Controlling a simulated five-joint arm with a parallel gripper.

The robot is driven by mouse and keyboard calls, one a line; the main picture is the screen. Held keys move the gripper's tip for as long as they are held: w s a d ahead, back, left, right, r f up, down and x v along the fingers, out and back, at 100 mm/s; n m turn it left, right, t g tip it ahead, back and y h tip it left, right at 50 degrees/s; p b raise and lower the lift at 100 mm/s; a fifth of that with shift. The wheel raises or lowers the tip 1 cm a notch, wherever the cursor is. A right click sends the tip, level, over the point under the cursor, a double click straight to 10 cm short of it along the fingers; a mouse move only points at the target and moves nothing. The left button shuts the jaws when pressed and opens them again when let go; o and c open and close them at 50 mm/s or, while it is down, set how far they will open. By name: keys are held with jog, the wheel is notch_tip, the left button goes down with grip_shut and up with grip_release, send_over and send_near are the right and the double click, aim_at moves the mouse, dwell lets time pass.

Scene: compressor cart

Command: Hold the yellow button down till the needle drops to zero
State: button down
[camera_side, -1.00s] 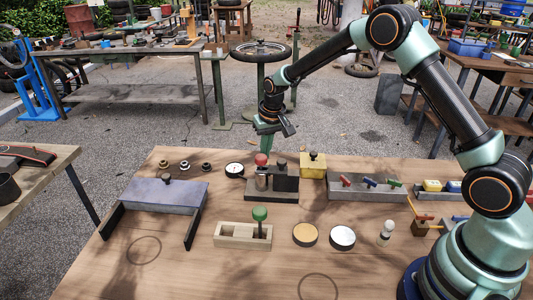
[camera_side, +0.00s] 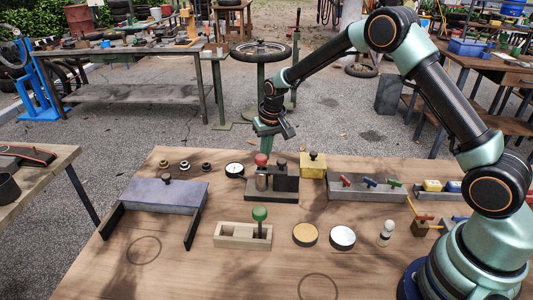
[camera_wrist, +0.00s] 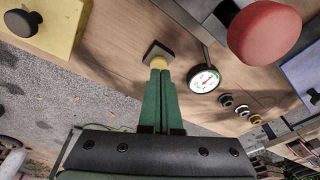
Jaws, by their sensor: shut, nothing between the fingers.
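The yellow button (camera_wrist: 158,62) is a small round cap on a dark square base, seen in the wrist view. My gripper (camera_wrist: 160,72) is shut and empty, its green fingertips together at the cap and covering part of it. The tips look to be on the button, but I cannot tell how far it is pressed. In the side view my gripper (camera_side: 264,150) points down behind the red knob, and the button is hidden there. The gauge (camera_wrist: 204,80) has a white dial beside the button; it also shows in the side view (camera_side: 234,169). Its needle is too small to read surely.
A red knob (camera_wrist: 264,32) on a dark block stands close to my gripper. A yellow box (camera_side: 312,168) with a black knob is to the right. A wooden tray (camera_side: 228,239) with a green-topped lever and a purple-topped shelf (camera_side: 150,193) stand nearer.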

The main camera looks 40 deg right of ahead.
jog(key=shift+f, duration=0.75)
dwell(1.8)
jog(key=shift+r, duration=3.55)
